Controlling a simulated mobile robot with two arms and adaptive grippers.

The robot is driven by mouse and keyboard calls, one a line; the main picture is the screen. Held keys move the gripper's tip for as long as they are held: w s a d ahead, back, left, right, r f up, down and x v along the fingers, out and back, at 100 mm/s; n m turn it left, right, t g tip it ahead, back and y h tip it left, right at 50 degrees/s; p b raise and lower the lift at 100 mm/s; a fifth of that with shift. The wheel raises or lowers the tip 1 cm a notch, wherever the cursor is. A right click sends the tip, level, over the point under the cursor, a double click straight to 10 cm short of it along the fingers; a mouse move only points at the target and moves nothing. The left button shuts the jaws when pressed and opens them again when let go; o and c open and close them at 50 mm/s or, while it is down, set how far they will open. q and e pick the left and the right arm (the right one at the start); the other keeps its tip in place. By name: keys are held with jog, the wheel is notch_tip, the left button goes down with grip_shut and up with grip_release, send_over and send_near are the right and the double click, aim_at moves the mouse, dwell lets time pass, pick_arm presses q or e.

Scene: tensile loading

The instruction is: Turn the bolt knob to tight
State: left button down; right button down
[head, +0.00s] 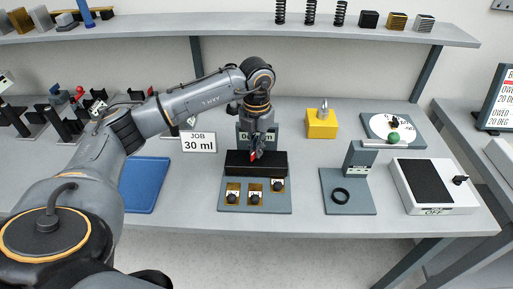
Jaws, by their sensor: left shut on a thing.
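My left gripper (258,150) points down over the long black block (276,164) on the grey base plate. It is shut on a small red part (253,156) at the block's top; the fingers hide most of it. My right gripper is out of view.
A "JOB 30 ml" sign (199,142) and a blue tray (145,185) are to the left. A grey stand (349,202) and a white device marked OFF (438,200) are to the right. A shelf (230,32) runs above the back. Bare table lies right of the base plate.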

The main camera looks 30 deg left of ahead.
pick_arm(q)
jog(key=shift+w+r, duration=0.1)
jog(key=c, duration=1.5)
grip_release()
notch_tip(320, 180, up, 12)
